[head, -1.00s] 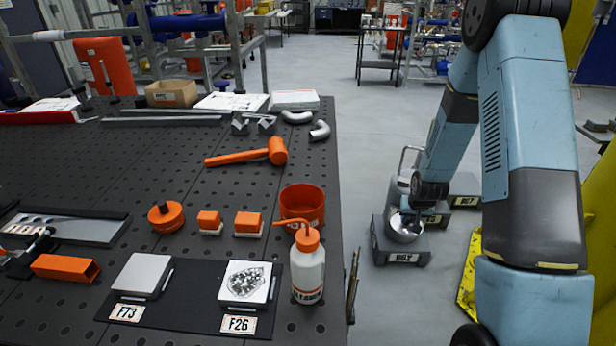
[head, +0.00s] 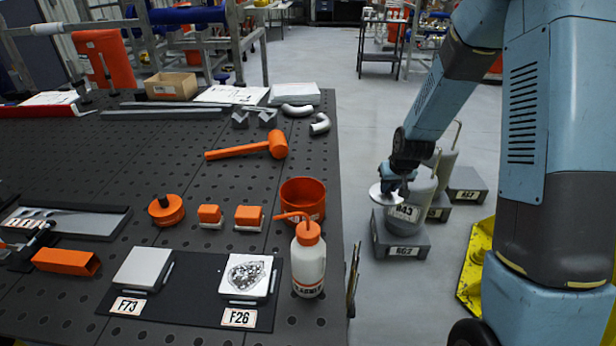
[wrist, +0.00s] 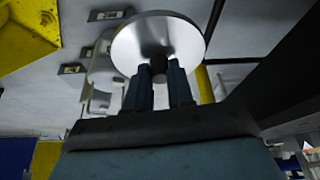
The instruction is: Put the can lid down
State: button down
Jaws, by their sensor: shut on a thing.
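My gripper (head: 398,183) is shut on the can lid (head: 384,192), a shiny round disc, and holds it in the air beside the workbench's right edge. In the wrist view, my two fingertips (wrist: 159,75) close on the knob at the middle of the lid (wrist: 135,42). Below and right of the lid in the head view, a grey labelled can (head: 410,212) stands on a grey block (head: 402,245). The lid and gripper cover part of the can, so its top edge is not clear.
More grey cans (head: 447,165) stand on blocks behind the first one. The perforated workbench (head: 230,170) on the left holds an orange cup (head: 303,197), a white bottle (head: 309,262) and an orange mallet (head: 262,148). A yellow base (head: 478,265) stands right of the blocks.

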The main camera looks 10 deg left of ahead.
jog(key=s+a+r+n+g+y, duration=0.1)
jog(key=s+a+r+n, duration=0.3)
jog(key=s+a+r, duration=0.55)
jog(key=s+a+r+n+y, duration=0.1)
jog(key=s+a+r+n, duration=0.2)
jog(key=s+a+r, duration=0.7)
jog(key=shift+g, duration=0.3)
jog(key=w+a+f, duration=0.1)
jog(key=w+f, duration=0.1)
jog(key=w, duration=0.2)
jog(key=w+a+f, duration=0.1)
jog(key=w+f, duration=0.1)
jog(key=w, duration=0.3)
jog(key=w+a+f, duration=0.1)
jog(key=w+f, duration=0.1)
jog(key=w, duration=0.3)
jog(key=shift+a, duration=0.25)
jog(key=shift+w+a+f, duration=0.25)
jog(key=shift+w+f, duration=0.25)
jog(key=shift+f, duration=1.65)
jog(key=shift+f, duration=0.1)
jog(key=c, duration=1)
grip_release()
